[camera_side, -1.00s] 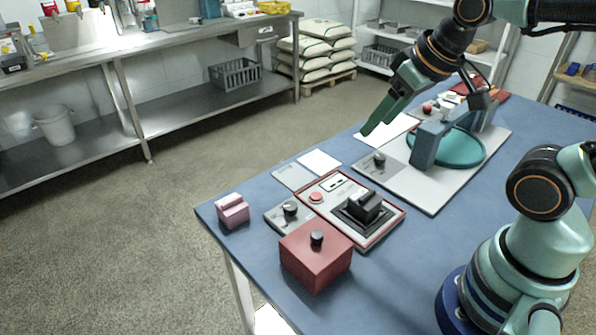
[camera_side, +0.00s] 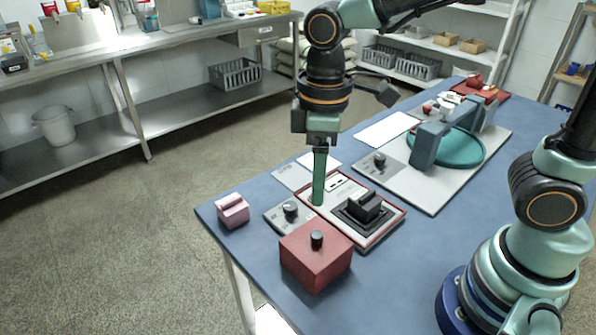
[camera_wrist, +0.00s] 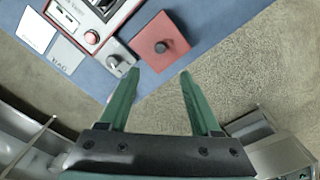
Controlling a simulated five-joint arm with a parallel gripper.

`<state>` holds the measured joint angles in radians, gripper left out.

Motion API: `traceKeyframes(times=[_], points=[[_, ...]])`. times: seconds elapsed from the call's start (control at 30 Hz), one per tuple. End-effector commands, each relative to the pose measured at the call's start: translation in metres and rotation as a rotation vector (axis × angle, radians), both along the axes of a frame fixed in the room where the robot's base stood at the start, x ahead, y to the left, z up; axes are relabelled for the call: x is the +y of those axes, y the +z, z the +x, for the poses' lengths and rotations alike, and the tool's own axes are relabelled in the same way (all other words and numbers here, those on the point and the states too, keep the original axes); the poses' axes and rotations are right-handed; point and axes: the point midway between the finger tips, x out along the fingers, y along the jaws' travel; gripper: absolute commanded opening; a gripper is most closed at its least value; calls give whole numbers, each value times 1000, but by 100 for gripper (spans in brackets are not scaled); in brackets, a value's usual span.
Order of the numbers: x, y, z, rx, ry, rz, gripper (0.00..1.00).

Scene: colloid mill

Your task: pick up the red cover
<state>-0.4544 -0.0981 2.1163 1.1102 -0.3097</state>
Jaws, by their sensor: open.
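The red cover (camera_side: 316,262) is a box with a black knob on top, standing near the front edge of the blue table. In the wrist view the red cover (camera_wrist: 157,44) lies ahead of the fingertips, a little above the gap between them. My gripper (camera_side: 318,200) points down over the red-framed control panel (camera_side: 379,234), behind the red cover in the side view. It is open and empty, as the two green fingers of my gripper (camera_wrist: 158,72) stand apart in the wrist view.
A pink block (camera_side: 232,211) and a grey plate with a black knob (camera_side: 289,211) are left of the cover. A white board with a teal dish (camera_side: 459,150) is farther back. Bare blue table lies right of the cover.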

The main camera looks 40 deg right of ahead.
Motion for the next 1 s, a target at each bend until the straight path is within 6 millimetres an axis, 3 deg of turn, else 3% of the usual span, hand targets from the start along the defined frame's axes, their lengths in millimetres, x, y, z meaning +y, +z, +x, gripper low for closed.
traceKeyframes(times=[0.17,0.4,0.67,1.0], points=[[4,-17,-2,18,26,-10,65],[3,-56,-2,17,23,-8,65],[2,-75,-2,15,22,-8,65],[-4,-118,-4,15,22,-8,65]])
